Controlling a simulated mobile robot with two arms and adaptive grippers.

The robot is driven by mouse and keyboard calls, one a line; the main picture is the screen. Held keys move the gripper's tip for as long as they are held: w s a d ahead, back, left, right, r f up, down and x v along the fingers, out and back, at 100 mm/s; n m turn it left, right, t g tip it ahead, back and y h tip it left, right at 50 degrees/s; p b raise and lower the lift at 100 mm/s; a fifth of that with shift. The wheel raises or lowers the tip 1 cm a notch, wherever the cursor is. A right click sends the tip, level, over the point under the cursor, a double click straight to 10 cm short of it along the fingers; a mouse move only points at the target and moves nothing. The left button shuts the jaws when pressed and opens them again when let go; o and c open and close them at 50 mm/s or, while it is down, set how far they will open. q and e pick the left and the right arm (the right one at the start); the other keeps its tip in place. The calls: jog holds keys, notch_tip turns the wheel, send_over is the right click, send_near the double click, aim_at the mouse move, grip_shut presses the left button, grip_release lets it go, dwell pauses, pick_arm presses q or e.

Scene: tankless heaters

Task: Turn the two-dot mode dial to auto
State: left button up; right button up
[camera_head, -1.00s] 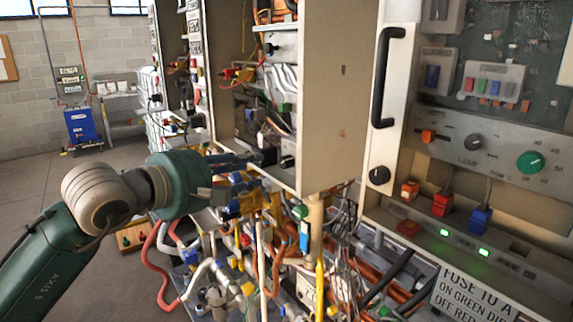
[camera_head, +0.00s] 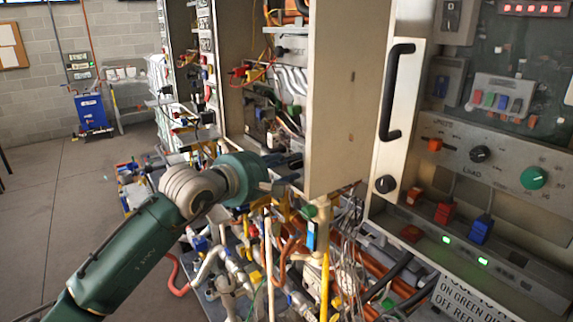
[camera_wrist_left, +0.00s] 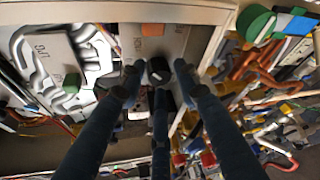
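A black dial (camera_wrist_left: 158,70) with a light mark sits on a beige panel at the top middle of the left wrist view. Its dots and any "auto" label cannot be read. My left gripper (camera_wrist_left: 158,82) is open, with dark fingers spread left, right and below the dial. I see a gap on both sides of it and cannot tell if a finger touches it. In the head view my left gripper (camera_head: 292,168) is at the lower part of the open cabinet, beside its beige side wall, and hides the dial there. My right gripper is out of view.
The cabinet's beige side wall (camera_head: 340,100) stands close right of the gripper. Further right are a black handle (camera_head: 397,90), a black knob (camera_head: 480,154) and a green dial (camera_head: 533,178). Pipes and cables (camera_head: 290,245) crowd the space below. Open floor lies at left.

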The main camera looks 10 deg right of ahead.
pick_arm(q)
grip_shut()
jog(key=shift+f+n+g+b, duration=0.1)
jog(key=shift+n+g+b, duration=0.3)
jog(key=shift+n+b, duration=0.25)
jog(key=shift+w+a+n+g+b, duration=0.15)
jog(key=shift+n+g+b, duration=0.4)
jog(key=shift+n, duration=0.3)
jog(key=shift+w+n+g, duration=0.1)
jog(key=shift+n+g, duration=0.45)
jog(key=shift+n, duration=0.25)
jog(key=shift+n+g, duration=0.6)
jog(key=shift+n, duration=0.1)
